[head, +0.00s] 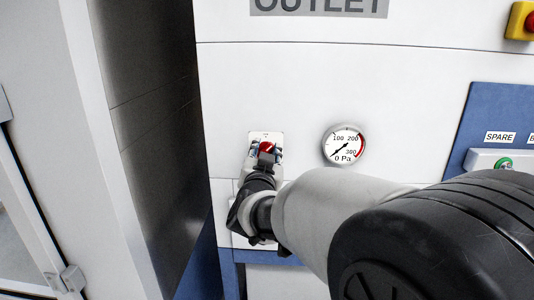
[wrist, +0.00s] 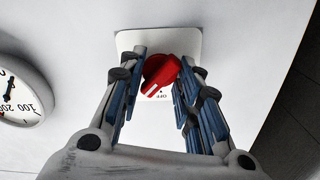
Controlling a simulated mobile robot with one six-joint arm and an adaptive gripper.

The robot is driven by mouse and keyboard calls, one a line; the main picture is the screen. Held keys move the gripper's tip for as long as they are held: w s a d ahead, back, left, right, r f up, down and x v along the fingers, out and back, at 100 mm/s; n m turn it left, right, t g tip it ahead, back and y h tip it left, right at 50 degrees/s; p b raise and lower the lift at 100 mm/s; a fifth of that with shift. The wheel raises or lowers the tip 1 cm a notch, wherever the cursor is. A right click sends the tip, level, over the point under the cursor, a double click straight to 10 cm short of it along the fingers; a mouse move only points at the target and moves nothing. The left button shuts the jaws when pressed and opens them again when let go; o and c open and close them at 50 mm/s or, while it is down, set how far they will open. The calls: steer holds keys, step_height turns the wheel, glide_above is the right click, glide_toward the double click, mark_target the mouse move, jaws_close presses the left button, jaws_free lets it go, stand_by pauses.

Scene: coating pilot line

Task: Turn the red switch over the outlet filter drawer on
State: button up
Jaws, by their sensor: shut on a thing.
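The red switch (wrist: 161,72) is a rotary knob on a small white plate (wrist: 187,42) on the white machine front. In the head view the red switch (head: 267,146) shows just past my fingertips. In the wrist view the knob sits tilted, its white pointer mark toward the lower left, beside a small label that seems to read OFF. My gripper (wrist: 158,66) has its blue-padded fingers on both sides of the knob and is shut on it. In the head view my gripper (head: 266,155) covers the lower part of the plate.
A round pressure gauge (head: 344,145) is right of the switch, its needle near 0. An OUTLET sign (head: 318,6) is above. A blue panel (head: 478,125) with a SPARE label and green button is at right. A dark metal side wall (head: 150,110) stands left.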

steer(key=m+b, duration=0.1)
steer(key=m, duration=0.7)
steer(key=shift+m, duration=0.4)
steer(key=o, duration=1.3)
steer(key=s, duration=0.6)
